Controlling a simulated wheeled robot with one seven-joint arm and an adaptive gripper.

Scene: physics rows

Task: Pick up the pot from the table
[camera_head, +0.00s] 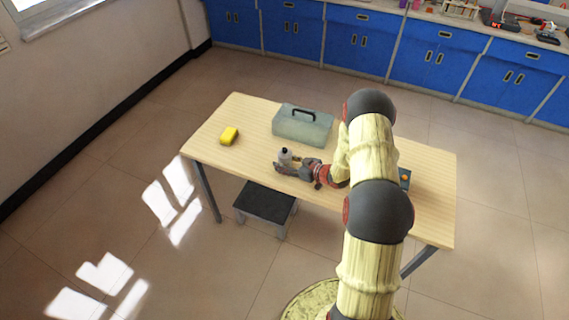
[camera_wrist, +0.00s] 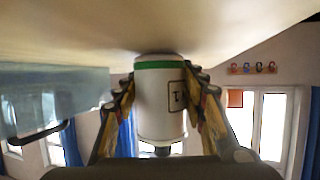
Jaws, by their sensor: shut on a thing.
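The pot (camera_head: 285,154) is a small white container with a black top, near the front edge of the wooden table (camera_head: 228,118). In the wrist view, which is upside down, the pot (camera_wrist: 160,108) shows a green band near its base and a dark printed mark on its side. My gripper (camera_head: 289,165) has its fingers on both sides of the pot and is shut on it. In the wrist view the pot's base is close to the tabletop; I cannot tell whether it touches.
A translucent grey-green case (camera_head: 303,127) with a black handle stands just behind the pot. A dark-topped stool (camera_head: 265,203) stands below the front edge.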

